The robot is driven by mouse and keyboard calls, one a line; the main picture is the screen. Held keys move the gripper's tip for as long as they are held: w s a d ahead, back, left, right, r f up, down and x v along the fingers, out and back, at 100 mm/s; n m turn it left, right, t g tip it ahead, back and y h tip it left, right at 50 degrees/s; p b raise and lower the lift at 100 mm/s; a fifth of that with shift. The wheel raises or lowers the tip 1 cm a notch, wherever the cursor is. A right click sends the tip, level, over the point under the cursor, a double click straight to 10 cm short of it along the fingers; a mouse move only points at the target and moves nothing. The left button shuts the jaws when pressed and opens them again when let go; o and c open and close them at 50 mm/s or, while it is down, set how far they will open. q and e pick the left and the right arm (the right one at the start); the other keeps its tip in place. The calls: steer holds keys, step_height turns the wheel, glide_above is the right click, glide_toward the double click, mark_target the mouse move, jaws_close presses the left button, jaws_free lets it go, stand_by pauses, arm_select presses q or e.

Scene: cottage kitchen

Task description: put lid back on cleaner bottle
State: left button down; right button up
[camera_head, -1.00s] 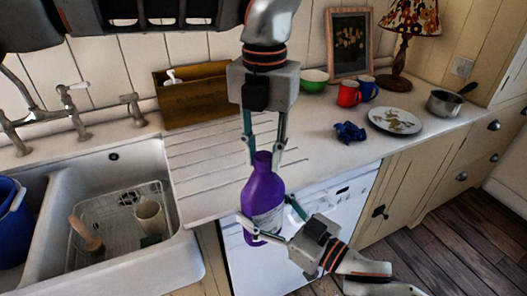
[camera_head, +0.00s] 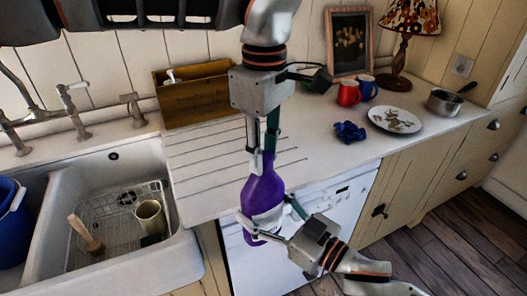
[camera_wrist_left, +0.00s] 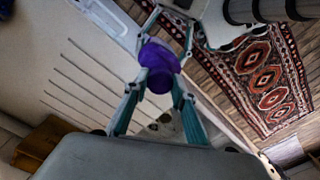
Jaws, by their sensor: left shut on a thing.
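The purple cleaner bottle (camera_head: 264,192) is held upright, slightly tilted, in front of the counter edge. My right gripper (camera_head: 266,222), coming from the lower right, is shut around its lower body. My left gripper (camera_head: 262,160) comes down from above and is shut on the purple lid at the bottle's top. The fingers mostly hide the lid in the head view. In the left wrist view, the round purple lid (camera_wrist_left: 160,81) is between the teal fingers, in line with the bottle (camera_wrist_left: 158,56). I cannot tell how tightly it sits on the neck.
A double sink (camera_head: 120,275) is at left with a rack and a beige cup (camera_head: 149,214). A wooden box (camera_head: 195,98) stands behind the drainboard. A blue cloth (camera_head: 349,132), red mug (camera_head: 347,93), blue mug (camera_head: 368,88), plate (camera_head: 394,119) and saucepan (camera_head: 444,103) are on the right counter.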

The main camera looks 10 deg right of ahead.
arm_select(q)
steer(key=shift+m, duration=0.4)
steer(key=c, duration=1.7)
jaws_free()
steer(key=shift+r, duration=0.15)
steer(key=shift+r, duration=2.1)
